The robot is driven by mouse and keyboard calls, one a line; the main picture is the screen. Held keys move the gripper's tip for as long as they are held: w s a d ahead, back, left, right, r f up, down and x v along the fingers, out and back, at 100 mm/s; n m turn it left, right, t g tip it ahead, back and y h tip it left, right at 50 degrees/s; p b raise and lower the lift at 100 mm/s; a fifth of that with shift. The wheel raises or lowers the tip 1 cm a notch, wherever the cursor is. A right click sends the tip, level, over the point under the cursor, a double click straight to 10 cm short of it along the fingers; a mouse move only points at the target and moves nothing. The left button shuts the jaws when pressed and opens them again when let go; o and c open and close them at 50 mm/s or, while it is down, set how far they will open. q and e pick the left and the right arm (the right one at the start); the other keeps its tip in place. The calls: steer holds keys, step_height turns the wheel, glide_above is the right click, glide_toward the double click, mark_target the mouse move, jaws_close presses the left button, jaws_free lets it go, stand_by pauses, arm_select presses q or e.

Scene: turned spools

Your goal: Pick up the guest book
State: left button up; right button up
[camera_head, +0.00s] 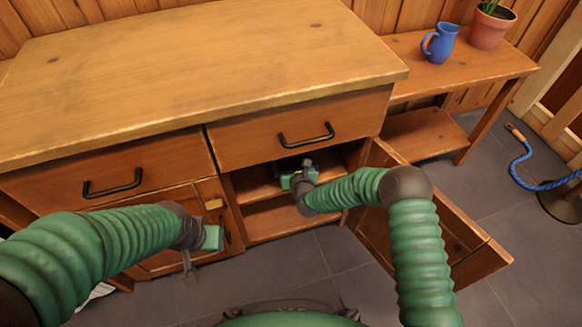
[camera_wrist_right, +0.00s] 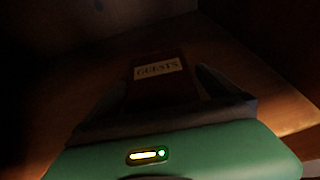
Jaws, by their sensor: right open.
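The guest book (camera_wrist_right: 157,88) is dark red with a pale label reading GUESTS. It lies on a wooden shelf inside the dim cabinet, in the right wrist view. My right gripper (camera_head: 288,165) reaches into the open compartment under the right drawer. Its open fingers lie on either side of the book's near part in the wrist view; contact cannot be told. In the head view the book does not show, hidden by the cabinet and my gripper. My left gripper (camera_head: 188,266) hangs in front of the cabinet's left door; its fingers are too small to read.
The cabinet's right door (camera_head: 470,245) stands open beside my right arm. The drawer with a black handle (camera_head: 306,136) is above the opening. A blue jug (camera_head: 439,44) and a potted plant (camera_head: 491,27) stand on a side table.

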steer(key=shift+w+a+f, duration=0.15)
steer(key=shift+w+f, duration=0.1)
steer(key=shift+w, duration=0.2)
steer(key=shift+r, duration=0.1)
steer(key=c, duration=1.6)
steer(key=shift+o, duration=0.2)
steer(key=shift+r, duration=0.15)
